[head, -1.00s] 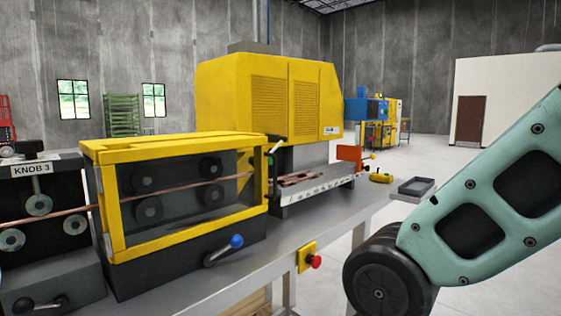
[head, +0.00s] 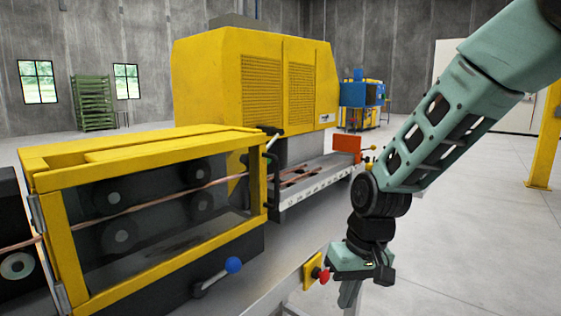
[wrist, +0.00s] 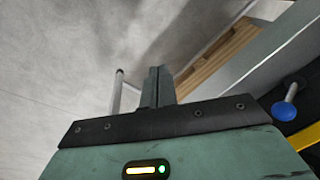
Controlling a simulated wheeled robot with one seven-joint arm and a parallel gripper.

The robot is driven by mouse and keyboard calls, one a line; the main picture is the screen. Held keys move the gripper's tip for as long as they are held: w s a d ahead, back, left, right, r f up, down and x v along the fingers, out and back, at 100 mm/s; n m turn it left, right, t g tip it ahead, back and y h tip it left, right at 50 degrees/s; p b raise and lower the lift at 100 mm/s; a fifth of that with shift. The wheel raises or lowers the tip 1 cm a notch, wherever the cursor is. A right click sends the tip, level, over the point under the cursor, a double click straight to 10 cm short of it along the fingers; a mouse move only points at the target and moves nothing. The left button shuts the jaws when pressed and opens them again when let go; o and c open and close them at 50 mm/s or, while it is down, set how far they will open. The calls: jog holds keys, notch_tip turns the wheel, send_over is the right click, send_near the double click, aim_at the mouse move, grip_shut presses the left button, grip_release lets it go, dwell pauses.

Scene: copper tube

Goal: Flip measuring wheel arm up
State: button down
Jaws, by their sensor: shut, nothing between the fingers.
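My gripper (head: 350,296) hangs fingers-down in front of the bench in the head view, beside a red push button (head: 324,276) on a yellow plate. Its fingers (wrist: 158,78) are together and empty in the wrist view. I cannot clearly pick out the measuring wheel arm. Copper tube (head: 160,200) runs through the yellow-framed roller guard (head: 150,146) toward the large yellow machine (head: 255,88). A small black-knobbed lever (head: 271,142) stands at the guard's right end, apart from my gripper.
A blue-knobbed lever (head: 233,265) sticks out below the guard and also shows in the wrist view (wrist: 285,112). An orange block (head: 346,145) stands at the far end of a ruled bed (head: 312,186). Open floor (head: 455,230) lies to the right.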

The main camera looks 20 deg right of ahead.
jog(key=w+a+m+y, duration=0.1)
jog(key=w+y, duration=0.2)
jog(key=w, duration=0.4)
jog(key=w+a+r+m+y, duration=0.1)
jog(key=w+a+m+y, duration=0.1)
jog(key=w, duration=0.5)
jog(key=w+a+m+y, duration=0.1)
jog(key=w+a+y, duration=0.1)
jog(key=w+y, duration=0.3)
jog(key=shift+w+r+m, duration=0.25)
jog(key=shift+w+m, duration=0.15)
jog(key=shift+w, duration=0.6)
jog(key=w+d+r+m+t+y, duration=0.4)
jog(key=w+d+r+t+y, duration=0.2)
jog(key=w+d+r+y, duration=0.2)
jog(key=w+d+r, duration=0.2)
jog(key=w+d, duration=0.2)
jog(key=d, duration=0.2)
jog(key=shift+t, duration=0.4)
jog(key=shift+w+a+r, duration=0.1)
